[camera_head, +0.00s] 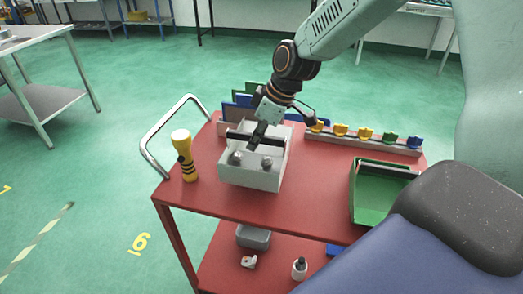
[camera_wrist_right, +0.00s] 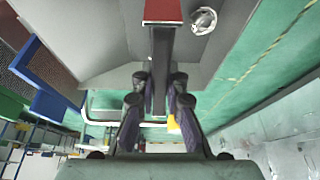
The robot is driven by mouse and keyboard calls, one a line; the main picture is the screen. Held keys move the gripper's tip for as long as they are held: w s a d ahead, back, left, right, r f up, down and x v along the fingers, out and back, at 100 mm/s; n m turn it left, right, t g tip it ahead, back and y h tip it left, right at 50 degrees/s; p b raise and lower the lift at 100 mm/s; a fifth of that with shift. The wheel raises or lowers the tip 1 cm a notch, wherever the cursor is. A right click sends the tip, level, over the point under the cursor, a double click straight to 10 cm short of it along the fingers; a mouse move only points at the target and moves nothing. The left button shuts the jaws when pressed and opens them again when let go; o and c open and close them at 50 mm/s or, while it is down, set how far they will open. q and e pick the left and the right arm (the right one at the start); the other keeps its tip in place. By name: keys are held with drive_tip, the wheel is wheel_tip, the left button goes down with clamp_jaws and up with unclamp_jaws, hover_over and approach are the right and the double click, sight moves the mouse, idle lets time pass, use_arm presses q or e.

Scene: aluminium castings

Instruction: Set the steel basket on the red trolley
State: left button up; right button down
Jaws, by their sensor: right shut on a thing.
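The steel basket (camera_head: 254,178) is a light grey open box with a dark bar handle across its top. It is over the left part of the red trolley's top (camera_head: 315,188), upright and level as far as I can see. Whether its base touches the top or is just above it, I cannot tell. Grey castings (camera_head: 267,163) lie inside it. My right gripper (camera_head: 259,134) comes down from above and is shut on the handle. In the right wrist view its fingers (camera_wrist_right: 160,88) close on the handle bar (camera_wrist_right: 163,50). My left gripper is not in view.
A yellow torch-like object (camera_head: 184,156) stands left of the basket. Blue and green panels (camera_head: 240,107) are close behind it. A rail of coloured clips (camera_head: 365,137) runs along the back. A green bin (camera_head: 368,203) is at the right. Red surface between basket and bin is clear.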

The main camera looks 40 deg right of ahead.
sight(251, 163)
drive_tip(key=shift+w+d+f, duration=0.1)
drive_tip(key=shift+d+f, duration=0.3)
drive_tip(key=shift+f, duration=0.3)
wheel_tip(251, 163, down, 2)
drive_tip(key=shift+a+f+b, duration=0.1)
drive_tip(key=shift+b, duration=0.4)
drive_tip(key=shift+a+f, duration=0.2)
drive_tip(key=shift+f, duration=0.15)
drive_tip(key=shift+d, duration=0.2)
drive_tip(key=shift+f, duration=0.2)
drive_tip(key=c, duration=1.7)
unclamp_jaws()
drive_tip(key=shift+c, duration=0.2)
drive_tip(key=o, duration=0.3)
drive_tip(key=shift+a+r, duration=0.15)
drive_tip(key=shift+r, duration=0.05)
drive_tip(key=shift+o, duration=0.2)
drive_tip(key=shift+f, duration=0.1)
